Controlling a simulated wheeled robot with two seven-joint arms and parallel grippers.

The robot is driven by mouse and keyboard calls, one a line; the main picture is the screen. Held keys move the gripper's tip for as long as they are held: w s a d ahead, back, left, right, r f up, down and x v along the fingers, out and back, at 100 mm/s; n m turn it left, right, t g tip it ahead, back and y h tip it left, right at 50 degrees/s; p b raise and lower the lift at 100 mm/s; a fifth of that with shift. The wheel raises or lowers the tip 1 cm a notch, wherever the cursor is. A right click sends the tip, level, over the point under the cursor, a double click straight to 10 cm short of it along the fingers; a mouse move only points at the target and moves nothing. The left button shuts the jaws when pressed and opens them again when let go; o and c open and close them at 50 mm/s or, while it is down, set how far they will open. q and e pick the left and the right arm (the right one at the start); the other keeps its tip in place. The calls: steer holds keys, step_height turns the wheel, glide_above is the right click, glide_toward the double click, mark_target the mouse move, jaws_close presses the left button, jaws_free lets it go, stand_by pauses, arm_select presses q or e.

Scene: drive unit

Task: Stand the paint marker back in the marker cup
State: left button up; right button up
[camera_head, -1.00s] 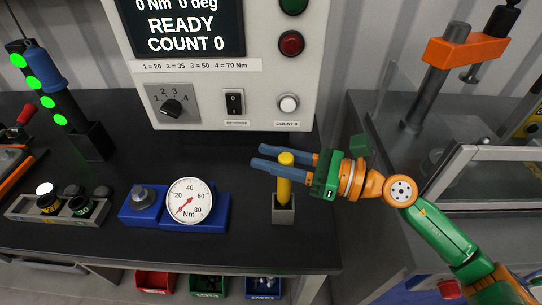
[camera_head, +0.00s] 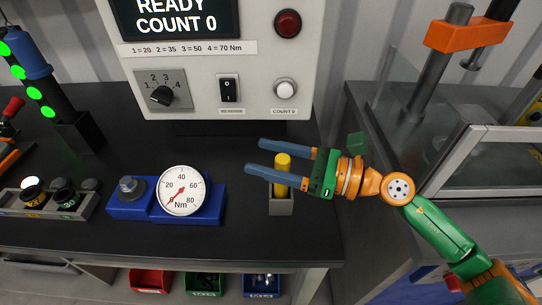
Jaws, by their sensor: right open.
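The yellow paint marker (camera_head: 283,163) stands upright in the small grey marker cup (camera_head: 281,208) near the right end of the dark bench. Its lower end is hidden inside the cup. My right gripper (camera_head: 254,155) reaches in from the right, its two blue fingers level and pointing left. The fingers are spread apart, one on the far side of the marker and one crossing in front of it. The marker's top shows between them. The fingers do not appear to grip it. My left gripper is not in view.
A blue torque tester with a round dial (camera_head: 181,191) stands left of the cup. The control panel (camera_head: 210,75) rises behind. A dark tower with green lights (camera_head: 48,110) and a tray of knobs (camera_head: 45,203) are at the left. A guarded press (camera_head: 440,70) is at the right.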

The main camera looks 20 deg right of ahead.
steer(key=b+v, duration=0.4)
steer(key=v, duration=0.3)
stand_by(0.6)
